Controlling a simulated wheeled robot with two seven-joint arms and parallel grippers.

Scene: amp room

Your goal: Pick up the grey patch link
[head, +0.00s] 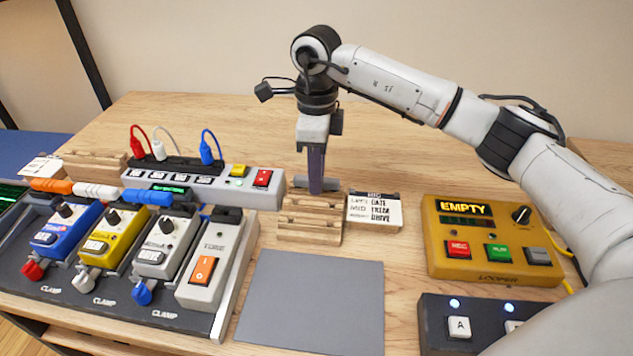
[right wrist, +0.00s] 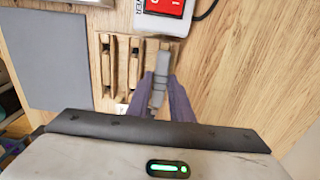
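The grey patch link (head: 328,184) is a short grey bar at the wooden slotted rack (head: 309,222). It also shows in the right wrist view (right wrist: 160,75), between my finger tips. My right gripper (head: 316,188) points straight down at the rack, with its purple-grey fingers on either side of the link. In the right wrist view the fingers (right wrist: 160,92) lie very close to the link's sides. I cannot tell whether they press on it. The fingers hide the link's middle in the head view. My left gripper is not in view.
A labelled card (head: 374,211) stands right of the rack. A grey power strip (head: 205,181) with coloured plugs is at left, behind a pedalboard (head: 118,303). A yellow looper (head: 490,241) is at right. A flat grey mat (head: 313,300) lies in front.

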